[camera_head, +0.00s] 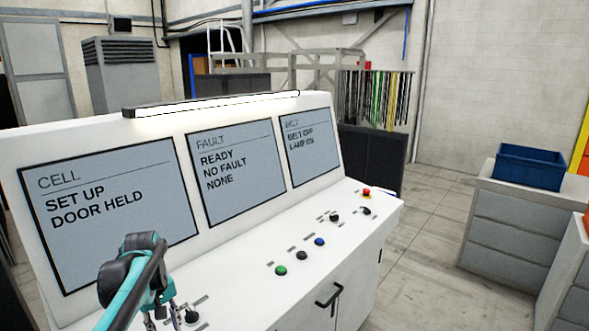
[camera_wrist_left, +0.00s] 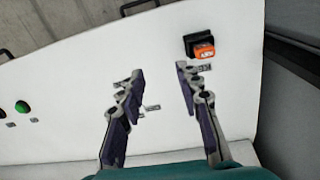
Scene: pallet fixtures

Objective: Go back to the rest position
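My left gripper (camera_head: 163,317) is at the lower left of the head view, over the left end of the console's sloped control panel (camera_head: 240,295). In the left wrist view its two fingers (camera_wrist_left: 161,76) are spread apart with nothing between them. Beyond the right fingertip in that view is an orange switch in a black housing (camera_wrist_left: 201,47). A green button (camera_wrist_left: 22,108) shows at that view's left edge. A black knob (camera_head: 191,317) shows just right of the gripper in the head view. My right gripper is in neither view.
The white console carries three screens, CELL (camera_head: 110,215), FAULT (camera_head: 236,178) and BELT (camera_head: 309,146). Several buttons, including a red one (camera_head: 366,192), line the panel. A blue bin (camera_head: 530,167) stands on grey drawers at right. The floor between is clear.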

